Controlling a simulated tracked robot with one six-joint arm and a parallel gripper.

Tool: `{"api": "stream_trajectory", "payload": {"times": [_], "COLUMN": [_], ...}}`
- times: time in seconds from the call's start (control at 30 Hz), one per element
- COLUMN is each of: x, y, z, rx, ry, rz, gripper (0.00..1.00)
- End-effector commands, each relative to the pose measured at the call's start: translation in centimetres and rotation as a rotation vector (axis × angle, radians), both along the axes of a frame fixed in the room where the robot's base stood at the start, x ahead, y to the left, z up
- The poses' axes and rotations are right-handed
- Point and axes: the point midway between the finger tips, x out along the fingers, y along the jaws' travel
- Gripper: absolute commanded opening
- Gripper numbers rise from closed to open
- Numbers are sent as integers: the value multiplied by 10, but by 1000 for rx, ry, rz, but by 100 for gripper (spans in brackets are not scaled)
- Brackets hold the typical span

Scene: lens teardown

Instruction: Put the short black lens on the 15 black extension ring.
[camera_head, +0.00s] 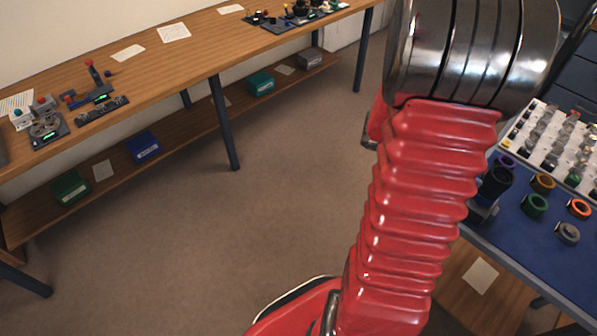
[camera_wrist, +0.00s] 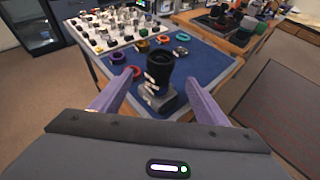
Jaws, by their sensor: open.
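In the wrist view a black cylindrical lens-like piece (camera_wrist: 159,68) stands upright on a light grey holder (camera_wrist: 160,100) on a blue mat. It also shows in the head view (camera_head: 496,184), beside my red arm. I cannot tell whether it is the short black lens or has a ring under it. My gripper (camera_wrist: 158,80) is open, with purple fingers either side of the black piece in the picture; contact is not visible. No label marked 15 is readable, so I cannot pick out the 15 black extension ring. My gripper is out of the head view.
Loose rings lie on the mat: purple (camera_head: 503,160), gold (camera_head: 543,183), green (camera_head: 535,205), orange (camera_head: 579,208) and grey (camera_head: 568,233). A white tray of small parts (camera_wrist: 110,27) stands behind. A long wooden bench (camera_head: 150,75) is at left; the floor between is clear.

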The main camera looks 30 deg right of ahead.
Motion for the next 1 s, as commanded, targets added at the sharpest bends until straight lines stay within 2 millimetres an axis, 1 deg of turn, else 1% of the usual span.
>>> {"api": "stream_trajectory", "payload": {"times": [0.17, 0.37, 0.67, 0.97, 1.0], "x": [15, 38, 71, 99, 102], "y": [31, 85, 175, 274, 288], "z": [15, 29, 43, 59, 61], "rx": [-9, 10, 108, 296, 329], "ry": [-149, -395, -766, -1100, -1140], "rz": [-45, -124, -247, -386, -407], "gripper": [68, 68, 68, 68, 68]}}
